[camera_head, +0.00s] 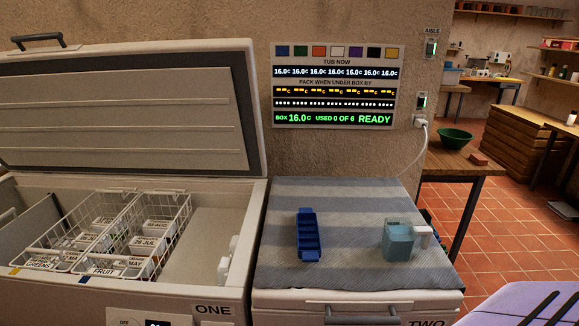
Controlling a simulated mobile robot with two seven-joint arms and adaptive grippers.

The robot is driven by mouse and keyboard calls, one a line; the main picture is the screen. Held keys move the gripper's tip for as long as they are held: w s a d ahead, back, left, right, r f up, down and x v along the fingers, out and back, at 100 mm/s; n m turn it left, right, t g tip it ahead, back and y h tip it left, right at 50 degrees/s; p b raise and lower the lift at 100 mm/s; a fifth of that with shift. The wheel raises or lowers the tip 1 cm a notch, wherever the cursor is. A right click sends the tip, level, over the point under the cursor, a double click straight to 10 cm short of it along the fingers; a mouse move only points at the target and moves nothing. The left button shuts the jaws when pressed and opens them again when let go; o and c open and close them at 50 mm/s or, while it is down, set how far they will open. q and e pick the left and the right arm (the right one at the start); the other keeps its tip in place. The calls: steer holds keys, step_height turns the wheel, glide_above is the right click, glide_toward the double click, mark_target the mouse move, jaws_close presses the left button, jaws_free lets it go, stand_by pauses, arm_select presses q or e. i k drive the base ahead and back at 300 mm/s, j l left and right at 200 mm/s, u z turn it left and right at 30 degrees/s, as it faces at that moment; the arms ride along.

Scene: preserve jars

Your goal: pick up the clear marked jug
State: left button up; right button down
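A translucent pale-blue jug (397,243) stands upright on the striped grey cloth (350,275) over the closed lid of chest freezer two. A small white piece sits against its right side; I cannot tell whether it is the handle or a separate thing. Any markings on the jug are too small to read. Neither of my grippers shows in this view, and nothing is touching the jug.
A dark blue divided tray (308,236) lies left of the jug, with bare cloth between. Freezer one stands open at left, its raised lid (130,105) upright and wire baskets (150,230) inside. A wall panel (335,86) reads READY. A side table holds a green bowl (455,138).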

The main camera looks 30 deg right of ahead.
mark_target(407, 239)
steer(key=z, duration=1.9)
